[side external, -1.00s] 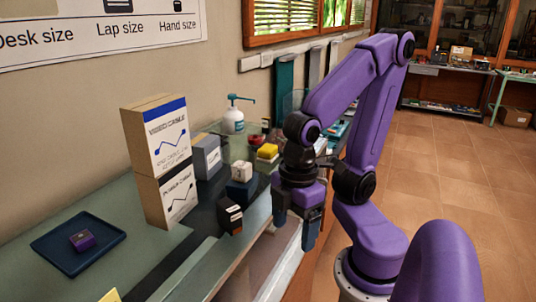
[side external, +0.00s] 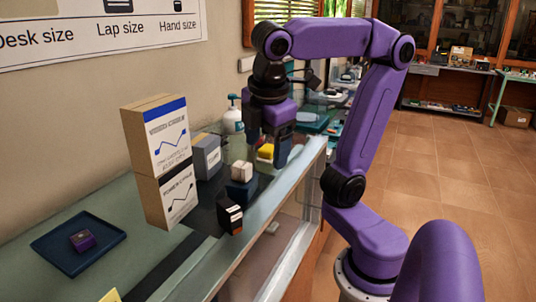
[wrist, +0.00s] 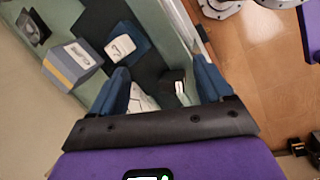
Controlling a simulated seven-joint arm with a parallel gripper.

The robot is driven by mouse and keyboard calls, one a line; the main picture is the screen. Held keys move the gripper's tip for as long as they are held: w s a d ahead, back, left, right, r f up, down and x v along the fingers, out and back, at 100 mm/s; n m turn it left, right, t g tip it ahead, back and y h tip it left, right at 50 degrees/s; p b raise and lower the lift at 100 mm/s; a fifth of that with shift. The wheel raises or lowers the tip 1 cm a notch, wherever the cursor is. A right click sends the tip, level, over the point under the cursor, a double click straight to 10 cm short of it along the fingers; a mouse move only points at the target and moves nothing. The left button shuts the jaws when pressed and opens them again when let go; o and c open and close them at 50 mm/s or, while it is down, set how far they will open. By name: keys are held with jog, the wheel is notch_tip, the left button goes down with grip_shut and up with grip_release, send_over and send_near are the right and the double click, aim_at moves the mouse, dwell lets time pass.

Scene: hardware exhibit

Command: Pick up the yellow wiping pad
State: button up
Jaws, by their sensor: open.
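The yellow wiping pad (side external: 266,151) shows in the side external view on the counter behind the white cube, partly covered by my gripper. My gripper (side external: 267,154) is open, pointing down, with its blue fingers on either side of the pad in that picture. It seems to be above or nearer the camera than the pad; I cannot tell the exact gap. In the wrist view, my open fingers (wrist: 162,78) frame a pale marked thing and a dark object with a white edge. I cannot make out the yellow pad there.
A white cube (side external: 242,170) sits on a dark blue block (side external: 241,192). A grey box (side external: 207,158), tall stacked cartons (side external: 160,155), a dark labelled box (side external: 230,216) and a pump bottle (side external: 233,122) stand nearby. A blue tray (side external: 50,238) lies at lower left. The counter drops off at the right.

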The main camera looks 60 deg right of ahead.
aim_at(271, 145)
jog(key=w+d+r+n+g+h, duration=0.1)
jog(key=w+d+n+h, duration=0.2)
jog(key=w+d+h, duration=0.5)
jog(key=w+d+r+n+g+h, duration=0.1)
jog(key=w+d+n+h, duration=0.2)
jog(key=d, duration=0.9)
jog(key=shift+m, duration=0.5)
jog(key=f, duration=1.3)
jog(key=shift+w+d+f, duration=0.1)
jog(key=shift+w+f, duration=0.25)
jog(key=shift+d+f, duration=0.1)
jog(key=shift+d, duration=0.55)
jog(key=shift+x, duration=3.05)
jog(key=shift+w, duration=0.1)
jog(key=c, duration=1)
